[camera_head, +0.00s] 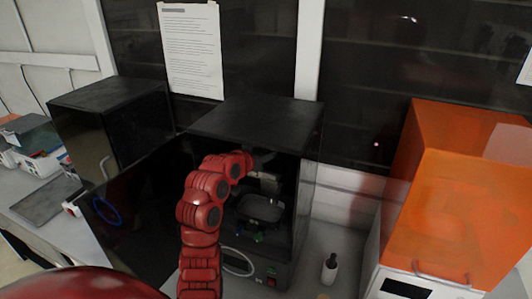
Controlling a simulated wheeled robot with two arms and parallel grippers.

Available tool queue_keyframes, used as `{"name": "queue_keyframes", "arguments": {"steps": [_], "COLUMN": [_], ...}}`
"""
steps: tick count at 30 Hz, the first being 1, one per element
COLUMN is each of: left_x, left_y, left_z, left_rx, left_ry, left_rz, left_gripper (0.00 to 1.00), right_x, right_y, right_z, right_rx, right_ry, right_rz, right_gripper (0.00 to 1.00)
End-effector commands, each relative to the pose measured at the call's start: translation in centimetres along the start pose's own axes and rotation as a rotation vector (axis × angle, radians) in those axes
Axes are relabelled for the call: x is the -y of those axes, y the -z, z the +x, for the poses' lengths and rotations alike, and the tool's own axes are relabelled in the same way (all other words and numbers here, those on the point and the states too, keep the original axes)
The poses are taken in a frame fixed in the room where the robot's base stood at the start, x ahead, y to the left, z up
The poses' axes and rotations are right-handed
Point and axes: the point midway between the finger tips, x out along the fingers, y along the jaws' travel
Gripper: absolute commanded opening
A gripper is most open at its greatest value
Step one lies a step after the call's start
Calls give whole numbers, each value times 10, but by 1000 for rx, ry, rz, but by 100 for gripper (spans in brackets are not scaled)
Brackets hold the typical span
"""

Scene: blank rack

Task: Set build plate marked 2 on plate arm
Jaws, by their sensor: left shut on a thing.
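My left arm reaches into the open black printer (300,190). My left gripper (262,170) is inside its upper part, small and dark against the interior. It is shut on a small grey piece (268,181), which looks like the build plate; its number cannot be read. A dark shallow tray (262,208) sits below the gripper in the printer. The plate arm cannot be told apart from the dark interior, so I cannot tell whether the plate touches it. My right gripper is not in view.
The printer's dark door (130,205) stands open to the left. Another black cabinet (110,125) is behind it. An orange-covered machine (455,195) stands at right. A dark flat tray (47,200) lies far left.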

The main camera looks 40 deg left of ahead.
Motion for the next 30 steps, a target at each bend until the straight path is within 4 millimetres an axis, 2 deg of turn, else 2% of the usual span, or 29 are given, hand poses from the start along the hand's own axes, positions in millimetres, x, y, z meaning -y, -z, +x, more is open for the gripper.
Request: {"name": "queue_keyframes", "arguments": {"steps": [8, 9, 14, 15, 30], "left_x": [0, 0, 1, 1, 1], "left_y": [0, 0, 1, 1, 1], "left_z": [0, 0, 0, 0, 0], "left_rx": [-3, -3, -4, -4, -2], "left_ry": [1, 1, 2, 3, 5], "left_rz": [1, 1, 1, 1, 0], "left_gripper": [0, 30, 59, 62, 62], "right_x": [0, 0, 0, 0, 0], "right_y": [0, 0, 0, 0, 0], "right_z": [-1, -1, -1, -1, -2], "right_rx": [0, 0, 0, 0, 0], "right_ry": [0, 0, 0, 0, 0], "right_rz": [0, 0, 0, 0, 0], "right_gripper": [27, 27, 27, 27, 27]}}
